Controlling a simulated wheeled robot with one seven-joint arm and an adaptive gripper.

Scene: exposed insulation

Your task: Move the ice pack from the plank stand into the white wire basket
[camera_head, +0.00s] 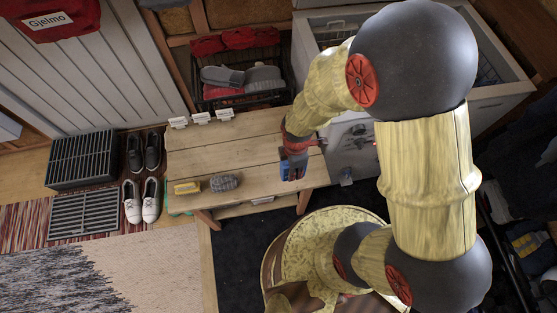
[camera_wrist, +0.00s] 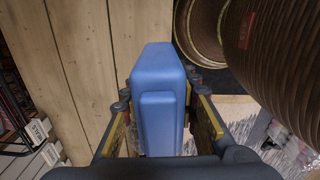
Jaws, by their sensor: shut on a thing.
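The blue ice pack (camera_wrist: 160,95) is between the two fingers of my gripper (camera_wrist: 160,118), which is shut on it. In the head view the ice pack (camera_head: 293,170) shows as a small blue shape below my gripper (camera_head: 293,155), over the right end of the plank stand (camera_head: 245,150). I cannot tell whether it touches the planks. The stand's planks (camera_wrist: 85,60) lie left of the pack in the wrist view. Some wire mesh (camera_head: 487,72) shows inside the open white chest at upper right; my arm hides much of that area, and I cannot make out a whole white basket.
A yellow item (camera_head: 187,187) and a grey item (camera_head: 224,183) lie on the stand's front left. A black wire crate (camera_head: 252,91) of clothes stands behind. The open white chest (camera_head: 500,103) is at right, shoes (camera_head: 132,200) at left.

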